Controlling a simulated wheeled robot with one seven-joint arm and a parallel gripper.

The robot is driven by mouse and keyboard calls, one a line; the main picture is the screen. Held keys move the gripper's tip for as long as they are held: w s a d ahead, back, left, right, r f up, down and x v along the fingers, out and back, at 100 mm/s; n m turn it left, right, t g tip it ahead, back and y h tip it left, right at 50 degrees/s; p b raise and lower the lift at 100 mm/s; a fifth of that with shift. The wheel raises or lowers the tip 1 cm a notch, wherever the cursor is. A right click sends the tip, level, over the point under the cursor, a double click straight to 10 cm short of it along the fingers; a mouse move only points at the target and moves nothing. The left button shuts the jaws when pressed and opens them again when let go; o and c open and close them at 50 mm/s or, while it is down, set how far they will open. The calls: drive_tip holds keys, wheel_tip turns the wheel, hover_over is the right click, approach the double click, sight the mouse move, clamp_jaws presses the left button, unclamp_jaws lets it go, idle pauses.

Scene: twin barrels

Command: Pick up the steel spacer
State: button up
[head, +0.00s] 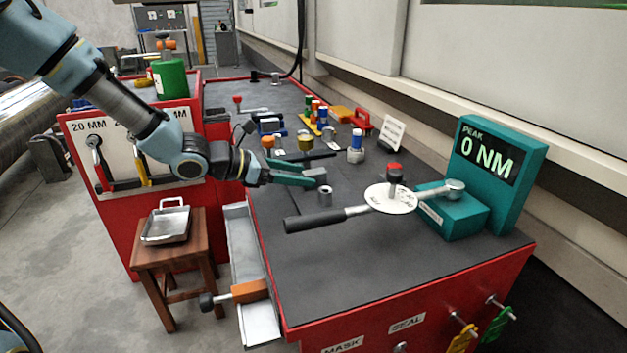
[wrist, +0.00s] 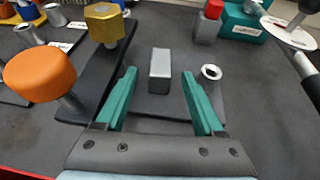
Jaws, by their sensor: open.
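A plain grey steel block, apparently the spacer, stands upright on a dark plate in the wrist view (wrist: 159,71). It also shows at my fingertips in the head view (head: 318,175). My gripper (head: 304,174) is open, with teal fingers; in the wrist view (wrist: 159,76) the fingertips appear left and right of the block. Gaps show on both sides and the gripper holds nothing. I cannot tell the fingertip height exactly.
An orange-capped piece (wrist: 40,75) and a gold piece (wrist: 104,24) stand close on the left. A torque wrench (head: 315,218) with a white dial (head: 390,199) lies to the right, by the teal display (head: 497,165). The bench front (head: 390,260) is clear.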

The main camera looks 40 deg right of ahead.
sight(303, 175)
drive_tip(key=x, duration=0.4)
drive_tip(key=shift+d+f, duration=0.2)
drive_tip(key=shift+d, duration=0.05)
clamp_jaws()
drive_tip(key=shift+r, duration=0.1)
idle(1.1)
